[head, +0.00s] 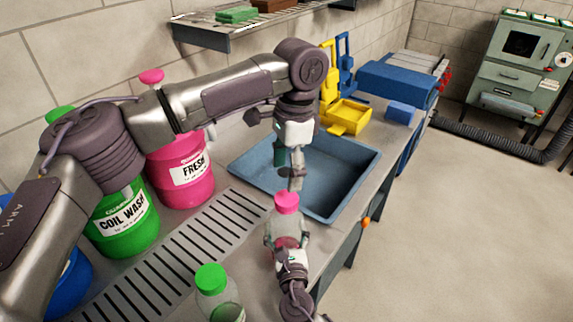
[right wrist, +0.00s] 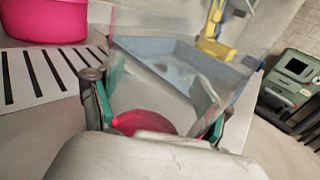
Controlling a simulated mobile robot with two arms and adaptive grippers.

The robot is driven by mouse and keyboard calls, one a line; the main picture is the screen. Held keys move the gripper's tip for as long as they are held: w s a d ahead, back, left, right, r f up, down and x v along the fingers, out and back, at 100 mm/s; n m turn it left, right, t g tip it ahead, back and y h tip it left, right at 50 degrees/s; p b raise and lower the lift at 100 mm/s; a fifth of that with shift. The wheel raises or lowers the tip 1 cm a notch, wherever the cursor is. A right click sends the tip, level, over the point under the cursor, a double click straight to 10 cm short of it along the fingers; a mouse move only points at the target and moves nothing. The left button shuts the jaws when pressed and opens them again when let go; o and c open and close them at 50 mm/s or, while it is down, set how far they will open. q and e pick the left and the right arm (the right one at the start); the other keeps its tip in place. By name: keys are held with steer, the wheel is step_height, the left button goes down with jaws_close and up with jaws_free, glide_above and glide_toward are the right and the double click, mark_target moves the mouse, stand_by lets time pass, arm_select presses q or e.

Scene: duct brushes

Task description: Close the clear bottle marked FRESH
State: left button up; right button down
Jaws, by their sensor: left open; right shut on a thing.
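A clear bottle (head: 284,226) with a pink cap (head: 287,202) and pink liquid stands upright at the counter's front. Its label is not visible. The cap sits on its top; I cannot tell how tightly. My right gripper (head: 290,254) is shut on the bottle's body from the front. In the right wrist view the clear bottle (right wrist: 165,75) and pink liquid (right wrist: 148,122) show between the fingers, with the cap out of view. My left gripper (head: 290,170) is open and empty, pointing down just above the cap, apart from it.
A second clear bottle (head: 222,305) with a green cap stands in front, left of my right gripper. A pink FRESH jug (head: 182,188) and a green COIL WASH jug (head: 125,232) stand at the left. A blue-grey sink (head: 340,185) lies behind the bottle, a slotted drain (head: 180,255) to its left.

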mark_target(286, 198)
arm_select(q)
steer(key=n, duration=0.4)
steer(key=shift+s+r+n+t, duration=0.1)
steer(key=shift+r+n+t, duration=0.1)
steer(key=shift+n+t, duration=0.1)
steer(key=n, duration=0.4)
steer(key=shift+r+h, duration=0.2)
steer(key=shift+h, duration=0.2)
steer(key=n, duration=0.6)
steer(key=shift+s+r+n+t, duration=0.25)
steer(key=shift+r+n+t, duration=0.05)
steer(key=shift+n, duration=0.1)
steer(key=shift+f, duration=4)
